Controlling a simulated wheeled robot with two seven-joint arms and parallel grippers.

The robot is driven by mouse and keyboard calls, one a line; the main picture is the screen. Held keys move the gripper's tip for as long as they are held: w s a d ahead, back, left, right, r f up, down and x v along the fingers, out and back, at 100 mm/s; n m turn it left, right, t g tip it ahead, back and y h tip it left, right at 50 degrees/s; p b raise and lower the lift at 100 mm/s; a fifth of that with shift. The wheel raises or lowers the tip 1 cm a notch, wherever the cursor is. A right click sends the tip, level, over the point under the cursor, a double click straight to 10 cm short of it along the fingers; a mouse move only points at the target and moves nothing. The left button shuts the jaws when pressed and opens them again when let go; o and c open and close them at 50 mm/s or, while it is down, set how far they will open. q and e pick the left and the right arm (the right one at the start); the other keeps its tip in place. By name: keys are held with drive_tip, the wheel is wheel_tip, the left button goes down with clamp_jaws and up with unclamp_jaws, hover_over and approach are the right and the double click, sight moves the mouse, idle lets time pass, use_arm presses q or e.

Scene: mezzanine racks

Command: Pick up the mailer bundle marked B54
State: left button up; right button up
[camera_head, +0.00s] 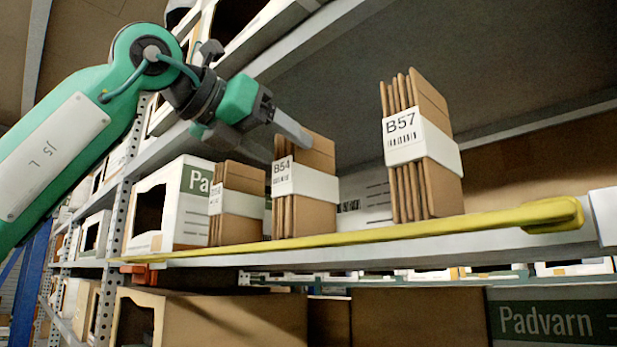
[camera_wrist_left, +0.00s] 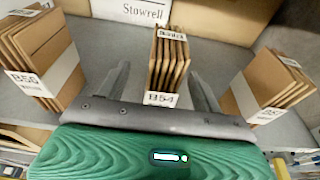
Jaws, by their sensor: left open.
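The mailer bundle marked B54 (camera_head: 311,183) stands upright on the shelf, brown mailers with a white band. It also shows in the left wrist view (camera_wrist_left: 168,62), with its B54 label facing the gripper. My left gripper (camera_head: 292,136) is open at the upper part of this bundle. In the left wrist view the open gripper (camera_wrist_left: 160,74) has one finger on each side of the bundle, with gaps visible on both sides. In the head view the far finger is mostly hidden. My right gripper is not in view.
Bundle B57 (camera_head: 432,150) stands to the right, and a similar bundle (camera_head: 238,203) with a small label stands to the left. A yellow strip (camera_head: 400,232) runs along the shelf's front edge. A white box (camera_head: 170,205) stands farther left. Another shelf (camera_head: 290,50) is above.

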sight(307, 162)
use_arm(q)
drive_tip(key=shift+w+d+f, duration=0.1)
drive_tip(key=shift+w+d, duration=0.2)
drive_tip(key=shift+d, duration=0.05)
drive_tip(key=shift+w+d+p, duration=0.15)
drive_tip(key=shift+d+p, duration=0.15)
drive_tip(key=shift+p, duration=0.25)
drive_tip(key=p+x, duration=0.2)
drive_tip(key=x, duration=0.2)
drive_tip(key=shift+d+p, duration=0.2)
drive_tip(key=shift+p, duration=0.15)
drive_tip(key=shift+d+f, duration=0.15)
drive_tip(key=shift+f, duration=0.05)
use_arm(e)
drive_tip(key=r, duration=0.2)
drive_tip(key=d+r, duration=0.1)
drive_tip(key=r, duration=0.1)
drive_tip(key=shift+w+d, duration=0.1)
use_arm(q)
drive_tip(key=c, duration=1.1)
